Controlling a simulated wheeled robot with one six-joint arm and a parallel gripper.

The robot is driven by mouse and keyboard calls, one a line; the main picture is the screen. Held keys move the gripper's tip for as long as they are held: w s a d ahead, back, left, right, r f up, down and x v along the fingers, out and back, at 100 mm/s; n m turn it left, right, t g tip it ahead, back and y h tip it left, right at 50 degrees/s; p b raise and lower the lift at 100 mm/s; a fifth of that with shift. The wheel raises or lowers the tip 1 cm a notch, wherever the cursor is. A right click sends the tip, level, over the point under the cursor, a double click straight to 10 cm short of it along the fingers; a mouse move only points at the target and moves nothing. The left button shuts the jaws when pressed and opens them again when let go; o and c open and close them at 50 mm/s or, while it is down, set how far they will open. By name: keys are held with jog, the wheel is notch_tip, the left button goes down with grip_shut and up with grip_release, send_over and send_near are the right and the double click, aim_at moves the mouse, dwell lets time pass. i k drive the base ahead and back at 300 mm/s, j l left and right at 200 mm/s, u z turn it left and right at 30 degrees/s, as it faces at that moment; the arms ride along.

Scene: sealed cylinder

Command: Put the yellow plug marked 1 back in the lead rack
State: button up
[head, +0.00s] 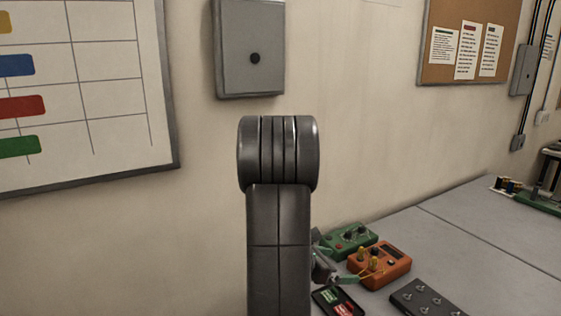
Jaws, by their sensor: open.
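My gripper (332,271) shows only in part, just right of my dark arm, which hides the rest of it. It is open, at the left side of an orange box (385,268). Yellow plugs (370,258) stand on the orange box, with a yellow lead curving at its front. No number can be read on them, so I cannot tell which is marked 1. A small rack with blue and dark pieces (508,186) stands at the far right; I cannot tell whether it is the lead rack.
A green box (348,240) with dark knobs sits behind the orange one. A black tray (338,302) with green and red pieces and a dark panel with several metal studs (425,298) lie in front.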

aim_at(360, 254)
jog(key=z, duration=1.9)
jog(key=k+j, duration=0.1)
jog(key=j, duration=1.2)
jog(key=k+j, duration=0.15)
jog(key=j, duration=0.5)
jog(key=k, duration=0.15)
jog(key=l+z, duration=0.05)
